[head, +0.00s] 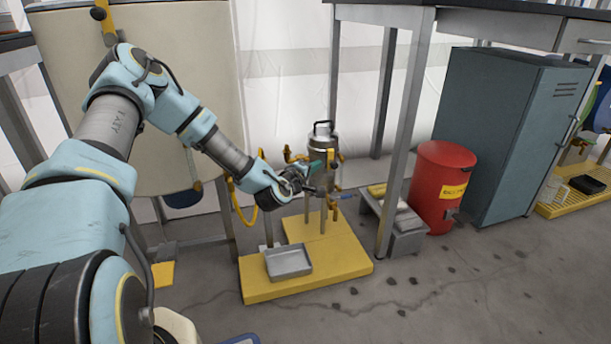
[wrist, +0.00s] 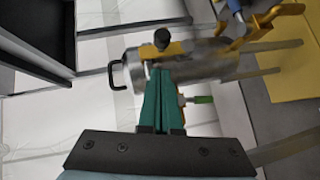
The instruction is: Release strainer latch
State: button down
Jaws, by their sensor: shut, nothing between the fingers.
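The strainer is a steel cylinder (head: 321,146) with a black-handled lid and yellow fittings. It stands on legs on a yellow platform in the head view. In the wrist view the strainer body (wrist: 205,62) lies sideways across the picture, with its black handle (wrist: 117,75) at the left. A yellow clamp bar with a black knob (wrist: 161,39) crosses it near the lid; I cannot tell whether this is the latch. My gripper (head: 318,166) is in front of the strainer. Its green fingers (wrist: 161,75) are shut and empty, with their tips at the yellow bar; contact is unclear.
A grey tray (head: 288,262) sits on the yellow platform (head: 350,258) below my gripper. A red drum (head: 440,185) and a grey-blue cabinet (head: 505,130) stand to the right. A table leg (head: 403,130) rises close to the strainer's right.

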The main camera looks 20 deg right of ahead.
aim_at(330, 162)
jog(key=shift+s+d+f, duration=0.15)
jog(key=shift+d+f, duration=0.05)
jog(key=shift+d, duration=0.5)
jog(key=shift+s+d+f, duration=0.1)
jog(key=shift+d+f, duration=0.05)
jog(key=shift+d, duration=0.5)
jog(key=shift+r, duration=0.1)
jog(key=shift+d+r, duration=0.1)
jog(key=shift+p, duration=0.45)
jog(key=shift+d+y, duration=0.1)
jog(key=shift+y, duration=0.2)
